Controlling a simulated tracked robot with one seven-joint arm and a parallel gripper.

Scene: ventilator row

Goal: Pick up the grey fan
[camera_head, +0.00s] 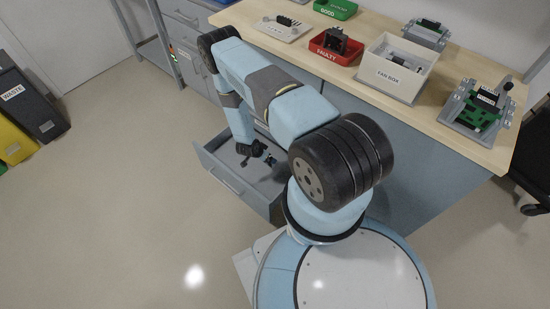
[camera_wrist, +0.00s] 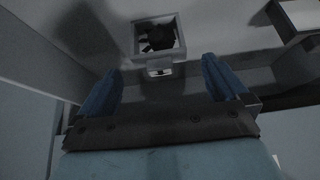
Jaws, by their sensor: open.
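The grey fan (camera_wrist: 158,38), a square grey frame with a dark middle, lies in the wrist view just beyond my fingertips. A small pale piece (camera_wrist: 159,68) is at its near side, between the fingertips. My gripper (camera_wrist: 162,68) is open, with one blue finger to each side and nothing between them in its grip. In the head view my gripper (camera_head: 258,153) hangs down inside the open drawer (camera_head: 225,178). I cannot make out the fan in the head view; the arm and the drawer wall hide much of the inside.
The drawer walls stand close around my gripper, one at the left in the wrist view (camera_wrist: 40,55). The bench (camera_head: 440,128) above holds a white fan box (camera_head: 385,80), a red faulty tray (camera_head: 322,52), a green good tray (camera_head: 325,8) and a board on a fixture (camera_head: 480,110).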

